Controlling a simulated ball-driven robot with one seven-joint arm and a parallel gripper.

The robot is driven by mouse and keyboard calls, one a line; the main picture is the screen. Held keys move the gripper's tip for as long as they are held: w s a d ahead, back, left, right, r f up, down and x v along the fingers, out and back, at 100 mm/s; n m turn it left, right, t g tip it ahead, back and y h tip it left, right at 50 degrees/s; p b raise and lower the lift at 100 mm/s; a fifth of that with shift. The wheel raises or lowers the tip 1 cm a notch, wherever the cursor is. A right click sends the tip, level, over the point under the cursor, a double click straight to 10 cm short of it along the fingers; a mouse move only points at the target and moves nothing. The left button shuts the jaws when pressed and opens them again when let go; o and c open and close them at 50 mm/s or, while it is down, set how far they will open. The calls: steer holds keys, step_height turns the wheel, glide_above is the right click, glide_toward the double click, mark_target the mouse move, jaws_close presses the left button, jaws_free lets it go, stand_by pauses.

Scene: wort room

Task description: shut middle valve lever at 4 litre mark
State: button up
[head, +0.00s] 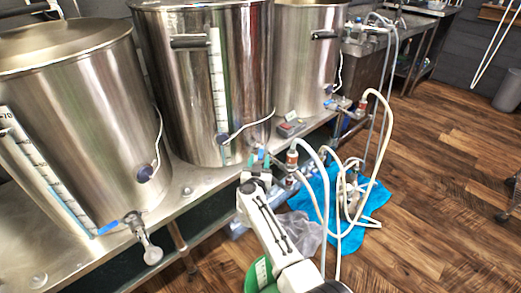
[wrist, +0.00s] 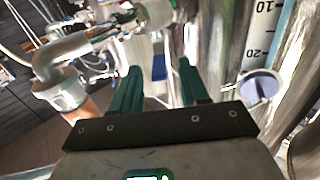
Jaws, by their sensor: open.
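The middle kettle (head: 175,85) is a tall steel vessel with a white gauge strip (head: 217,85); its litre marks are too small to read in the head view. My gripper (head: 260,156) is at the valve low on this kettle and hides most of it. In the wrist view, my gripper (wrist: 159,66) has two green fingers spread apart. A blue valve lever (wrist: 158,68) shows between the fingers; I cannot tell whether they touch it. A gauge (wrist: 262,45) with marks 10 and 20 stands at the upper right.
The left kettle (head: 85,110) has its own blue-levered valve (head: 108,228). The right kettle (head: 305,60) stands behind. White hoses (head: 325,200) loop right of my arm over a blue cloth (head: 375,200). A green bucket (head: 252,278) is below my arm. Wood floor (head: 450,190) is clear at right.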

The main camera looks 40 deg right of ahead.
steer(key=p+v, duration=0.2)
steer(key=v, duration=0.3)
steer(key=shift+s+a, duration=0.25)
steer(key=shift+s, duration=0.05)
